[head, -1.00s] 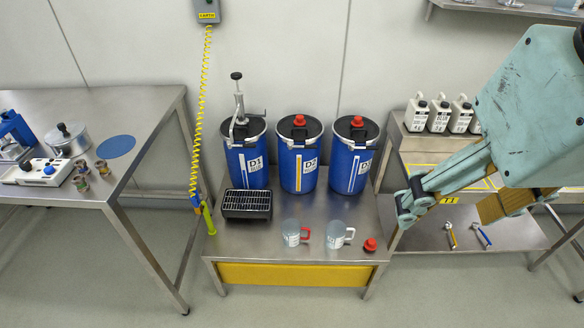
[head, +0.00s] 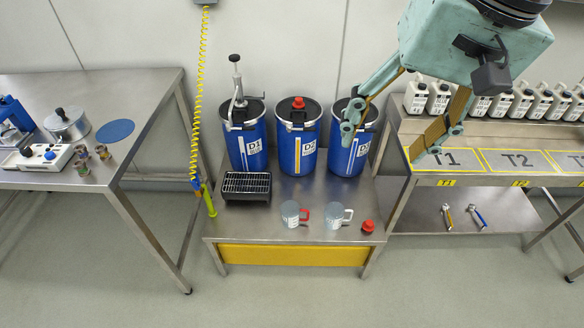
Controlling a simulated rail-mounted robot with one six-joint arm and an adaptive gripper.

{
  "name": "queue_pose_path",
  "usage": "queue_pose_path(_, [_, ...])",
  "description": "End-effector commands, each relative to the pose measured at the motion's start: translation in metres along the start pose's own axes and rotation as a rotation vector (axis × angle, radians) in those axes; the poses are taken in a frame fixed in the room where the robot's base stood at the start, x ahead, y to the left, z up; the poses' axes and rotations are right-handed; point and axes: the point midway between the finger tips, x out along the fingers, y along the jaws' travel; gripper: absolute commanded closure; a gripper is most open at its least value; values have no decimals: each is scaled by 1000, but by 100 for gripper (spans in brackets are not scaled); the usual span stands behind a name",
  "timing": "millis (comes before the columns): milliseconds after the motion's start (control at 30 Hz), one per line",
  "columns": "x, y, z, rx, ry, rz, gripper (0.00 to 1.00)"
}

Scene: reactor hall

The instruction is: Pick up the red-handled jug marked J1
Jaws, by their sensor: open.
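The red-handled jug (head: 290,214) stands upright at the front of the low steel bench, with its red handle on its right side. Its label is too small to read. A similar jug with a white handle (head: 334,217) stands just to its right. My gripper (head: 394,146) is open and empty, up and to the right of both jugs. One finger overlaps the right drum in the picture and the other is over the T1 area. The gripper touches neither jug.
Three blue drums, D1 (head: 247,147), D2 (head: 298,150) and one partly hidden (head: 347,158), stand behind the jugs. A black grated tray (head: 246,187) is at left. A red cap (head: 368,226) lies right of the jugs. The right shelf (head: 480,140) holds several white bottles.

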Motion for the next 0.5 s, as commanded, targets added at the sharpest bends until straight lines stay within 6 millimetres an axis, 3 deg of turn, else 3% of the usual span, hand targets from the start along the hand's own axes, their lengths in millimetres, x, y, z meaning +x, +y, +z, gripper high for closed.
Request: queue_pose_path(500, [42, -34, -61, 139, -69, -64, 40])
